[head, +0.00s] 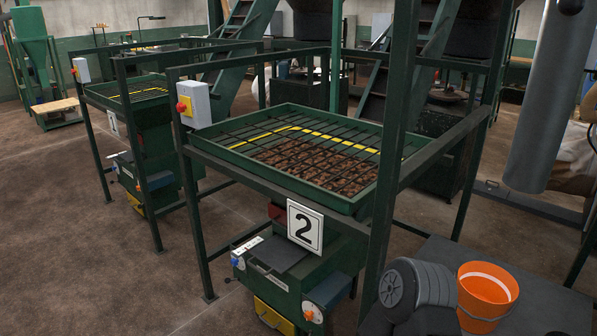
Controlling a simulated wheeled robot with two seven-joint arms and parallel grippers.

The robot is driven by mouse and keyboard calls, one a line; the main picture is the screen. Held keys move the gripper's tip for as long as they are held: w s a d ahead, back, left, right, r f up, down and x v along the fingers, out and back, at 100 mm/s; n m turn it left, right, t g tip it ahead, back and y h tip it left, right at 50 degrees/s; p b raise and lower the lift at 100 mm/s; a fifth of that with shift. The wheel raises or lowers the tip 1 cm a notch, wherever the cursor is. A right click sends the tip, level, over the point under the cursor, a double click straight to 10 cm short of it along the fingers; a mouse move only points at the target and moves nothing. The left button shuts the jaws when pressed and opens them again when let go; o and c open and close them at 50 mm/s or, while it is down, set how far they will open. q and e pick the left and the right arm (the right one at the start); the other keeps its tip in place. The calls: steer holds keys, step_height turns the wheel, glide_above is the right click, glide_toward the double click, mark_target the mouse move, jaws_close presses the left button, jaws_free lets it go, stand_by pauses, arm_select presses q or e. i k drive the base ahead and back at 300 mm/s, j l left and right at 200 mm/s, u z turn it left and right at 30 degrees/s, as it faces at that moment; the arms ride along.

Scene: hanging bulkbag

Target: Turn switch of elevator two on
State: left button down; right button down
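Elevator two is the green framed machine in the middle, marked by a white sign with a black "2" (305,226). Its tray (230,156) has a dark grid over brown chunks. A grey control box (198,104) with a red knob on yellow (184,106) is fixed to its left front post. Neither gripper is in view.
A similar machine marked "1" (113,124) stands behind at the left, with its own control box (81,70). An orange bucket (487,292) stands on a dark surface (555,306) at the lower right. Brown floor at the left front (75,245) is clear.

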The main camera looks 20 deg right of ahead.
mark_target(180, 107)
steer(key=i+j, duration=0.8)
steer(key=j, duration=0.2)
steer(key=i+j, duration=0.4)
steer(key=i+j+z, duration=0.1)
steer(key=i+j, duration=0.3)
steer(key=j, duration=0.2)
steer(key=i+j, duration=0.75)
steer(key=j, duration=0.3)
